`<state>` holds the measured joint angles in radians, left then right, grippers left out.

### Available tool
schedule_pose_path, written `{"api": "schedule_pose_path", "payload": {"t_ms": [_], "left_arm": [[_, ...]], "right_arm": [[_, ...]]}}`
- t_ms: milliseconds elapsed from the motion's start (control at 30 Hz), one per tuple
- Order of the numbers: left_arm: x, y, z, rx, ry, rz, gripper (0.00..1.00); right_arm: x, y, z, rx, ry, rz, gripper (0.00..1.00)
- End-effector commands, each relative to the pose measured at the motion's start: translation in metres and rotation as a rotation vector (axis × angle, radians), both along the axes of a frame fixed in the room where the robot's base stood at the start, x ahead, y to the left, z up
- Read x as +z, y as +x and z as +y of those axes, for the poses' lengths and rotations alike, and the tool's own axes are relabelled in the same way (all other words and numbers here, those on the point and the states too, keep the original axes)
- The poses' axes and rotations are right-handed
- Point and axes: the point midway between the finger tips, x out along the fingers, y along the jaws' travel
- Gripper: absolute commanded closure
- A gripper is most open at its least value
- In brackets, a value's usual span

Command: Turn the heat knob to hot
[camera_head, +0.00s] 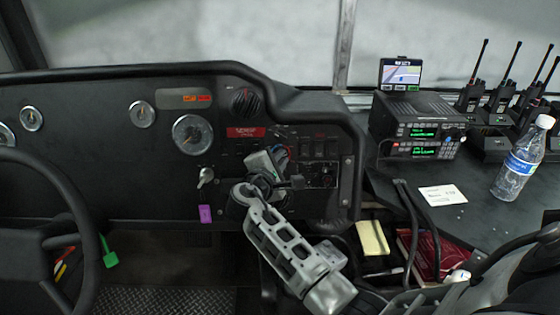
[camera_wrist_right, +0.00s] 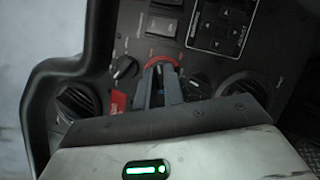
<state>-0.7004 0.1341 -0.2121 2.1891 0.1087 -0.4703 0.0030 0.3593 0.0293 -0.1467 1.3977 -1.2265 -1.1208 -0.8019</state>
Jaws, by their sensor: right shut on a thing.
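The heat knob sits on the dark dashboard panel, with a red and blue ring (camera_head: 288,152) around it that shows past my gripper in the head view. In the right wrist view the red arc of the ring (camera_wrist_right: 161,61) shows just beyond my fingertips. My right gripper (camera_head: 282,164) is up against the panel, its fingers shut on the knob. It also shows in the right wrist view (camera_wrist_right: 160,78), with the two fingers close together. The knob itself is mostly hidden between the fingers, so its pointer direction cannot be told. My left gripper is not in view.
A smaller black knob (camera_wrist_right: 124,68) and a round vent (camera_wrist_right: 78,102) lie left of my fingers in the wrist view. The steering wheel (camera_head: 85,210) is at left. Radios (camera_head: 415,125) and a water bottle (camera_head: 522,160) stand on the right-hand desk.

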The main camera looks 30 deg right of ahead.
Motion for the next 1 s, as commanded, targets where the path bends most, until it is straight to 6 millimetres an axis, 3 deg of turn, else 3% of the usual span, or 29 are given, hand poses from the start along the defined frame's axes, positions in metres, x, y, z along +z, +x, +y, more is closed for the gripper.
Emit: {"api": "schedule_pose_path", "payload": {"t_ms": [500, 1000], "left_arm": [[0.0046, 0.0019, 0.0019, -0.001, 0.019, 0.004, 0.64], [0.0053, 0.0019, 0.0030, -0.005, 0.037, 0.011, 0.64]], "right_arm": [[0.0023, 0.0005, 0.0007, -0.160, 0.376, -0.226, 1.00], [0.0016, 0.0005, 0.0002, -0.237, 0.553, -0.334, 1.00]]}}
